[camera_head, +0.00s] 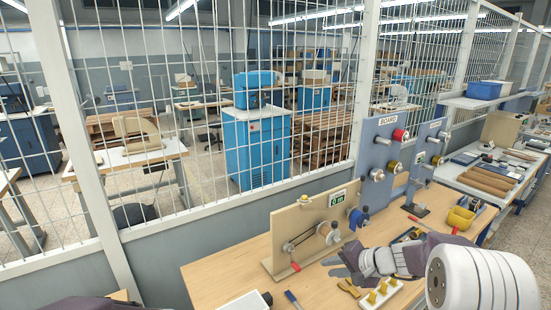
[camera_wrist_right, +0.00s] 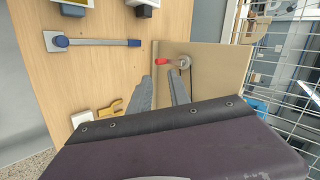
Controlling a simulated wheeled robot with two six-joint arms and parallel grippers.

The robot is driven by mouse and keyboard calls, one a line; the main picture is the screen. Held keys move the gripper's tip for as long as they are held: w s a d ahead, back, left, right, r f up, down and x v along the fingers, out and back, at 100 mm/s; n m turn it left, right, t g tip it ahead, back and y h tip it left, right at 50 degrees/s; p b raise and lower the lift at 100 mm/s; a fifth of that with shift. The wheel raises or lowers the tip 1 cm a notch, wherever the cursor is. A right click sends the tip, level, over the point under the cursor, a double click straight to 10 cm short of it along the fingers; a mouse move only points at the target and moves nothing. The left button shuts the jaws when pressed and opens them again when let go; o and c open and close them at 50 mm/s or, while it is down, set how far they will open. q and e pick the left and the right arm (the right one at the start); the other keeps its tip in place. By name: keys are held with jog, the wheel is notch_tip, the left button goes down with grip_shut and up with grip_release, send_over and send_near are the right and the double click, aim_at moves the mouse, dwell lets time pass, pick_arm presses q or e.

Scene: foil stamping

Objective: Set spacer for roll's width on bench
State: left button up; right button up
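A tan upright board fixture (camera_head: 305,232) with a green-and-white label stands on the wooden bench (camera_head: 225,275). It carries a round hub, a belt-like loop and a red-tipped lever (camera_head: 295,266). A blue roll (camera_head: 357,217) sits at its right end. My right gripper (camera_head: 339,264) is in front of the fixture, fingers apart and empty. In the right wrist view its fingers (camera_wrist_right: 162,90) point toward the red lever (camera_wrist_right: 162,61). My left gripper is out of view.
A blue-handled bar tool (camera_wrist_right: 92,42) lies flat on the bench. A yellow piece (camera_head: 348,288) lies near the white block. A grey board with red and pale rolls (camera_head: 401,135) stands behind. Wire mesh borders the back.

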jog(key=s+a+f+n+g+h, duration=0.3)
jog(key=s+a+n, duration=0.4)
jog(key=s, duration=0.7)
jog(key=s+d+f+g+h, duration=0.1)
jog(key=s+d+f, duration=0.1)
jog(key=s, duration=0.3)
jog(key=s+d+f+n+g+h, duration=0.1)
jog(key=s+d+f+g, duration=0.1)
jog(key=s+d+f, duration=0.1)
jog(key=shift+s+d+h, duration=0.4)
jog(key=shift+s+d, duration=0.05)
jog(key=shift+s, duration=0.6)
